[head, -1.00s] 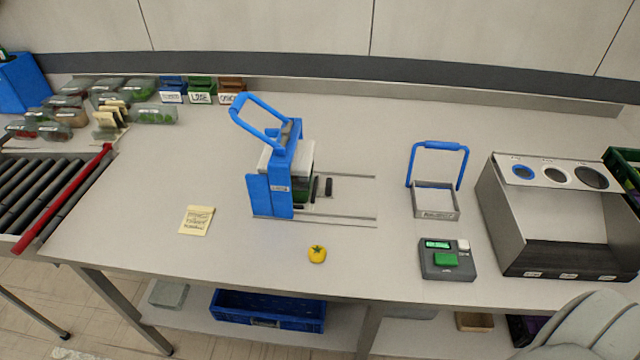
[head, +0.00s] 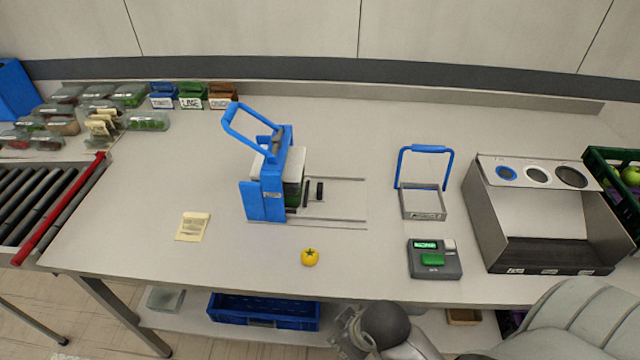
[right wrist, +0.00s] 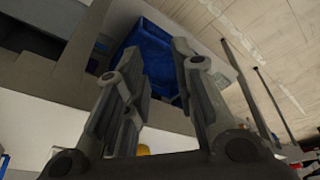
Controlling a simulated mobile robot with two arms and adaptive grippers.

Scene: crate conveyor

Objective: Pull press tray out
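The press (head: 268,185) stands on the table, a blue frame with a raised blue lever handle (head: 248,125). Its tray (head: 298,198) is mostly hidden inside the press; a dark handle (head: 319,190) faces right, between two metal rails (head: 345,179) that run to the right. My right gripper (head: 345,335) is at the table's front edge, low in the head view, well short of the press. In the right wrist view its two fingers (right wrist: 160,75) are spread apart with nothing between them. My left gripper is not in view.
A yellow tomato-like item (head: 310,257) and a paper note (head: 192,226) lie in front of the press. A blue-handled basket (head: 422,216), a scale (head: 434,271) and a sorting box (head: 545,270) stand to the right. A blue crate (head: 262,323) is below the table.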

